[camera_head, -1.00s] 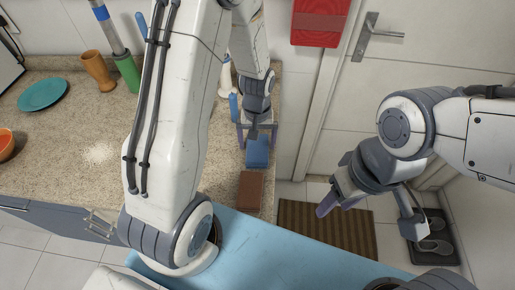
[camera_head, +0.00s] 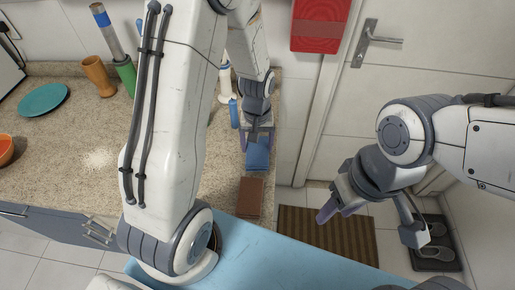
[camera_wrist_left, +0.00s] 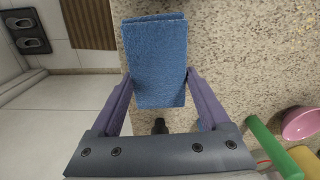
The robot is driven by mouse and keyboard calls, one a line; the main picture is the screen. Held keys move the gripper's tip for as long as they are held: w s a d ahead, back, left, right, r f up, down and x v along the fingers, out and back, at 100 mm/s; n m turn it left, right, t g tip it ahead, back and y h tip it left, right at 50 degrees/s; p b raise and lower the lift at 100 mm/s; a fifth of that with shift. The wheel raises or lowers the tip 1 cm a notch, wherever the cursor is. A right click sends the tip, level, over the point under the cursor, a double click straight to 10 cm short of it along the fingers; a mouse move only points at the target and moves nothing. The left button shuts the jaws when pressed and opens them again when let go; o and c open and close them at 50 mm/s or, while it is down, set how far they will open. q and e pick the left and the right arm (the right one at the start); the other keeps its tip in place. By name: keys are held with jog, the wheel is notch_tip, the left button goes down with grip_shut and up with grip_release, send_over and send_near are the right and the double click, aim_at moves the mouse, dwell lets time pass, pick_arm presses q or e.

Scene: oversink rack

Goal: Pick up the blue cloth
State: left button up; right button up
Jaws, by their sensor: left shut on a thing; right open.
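The blue cloth (camera_head: 257,158) is a small folded block near the right end of the speckled counter. In the left wrist view the cloth (camera_wrist_left: 158,50) fills the space between the two purple fingers. My left gripper (camera_head: 258,147) is shut on the cloth, with a finger at each side. I cannot tell whether the cloth is clear of the counter. My right gripper (camera_head: 336,203) is open and empty, over the floor to the right of the counter.
A brown block (camera_head: 250,197) lies on the counter just in front of the cloth. A teal plate (camera_head: 43,100), an orange bowl (camera_head: 5,150) and a brown cup (camera_head: 97,73) are at the left. The counter's right edge is close to the cloth.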

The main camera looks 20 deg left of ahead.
aim_at(256, 148)
pick_arm(q)
jog(key=r, duration=0.3)
jog(key=shift+s, duration=0.4)
jog(key=s+r+b, duration=0.2)
jog(key=s+r, duration=0.4)
jog(key=s, duration=0.5)
jog(key=shift+a+r, duration=0.1)
jog(key=shift+r, duration=0.05)
jog(key=o, duration=0.6)
jog(key=c, duration=0.5)
jog(key=shift+o, duration=0.2)
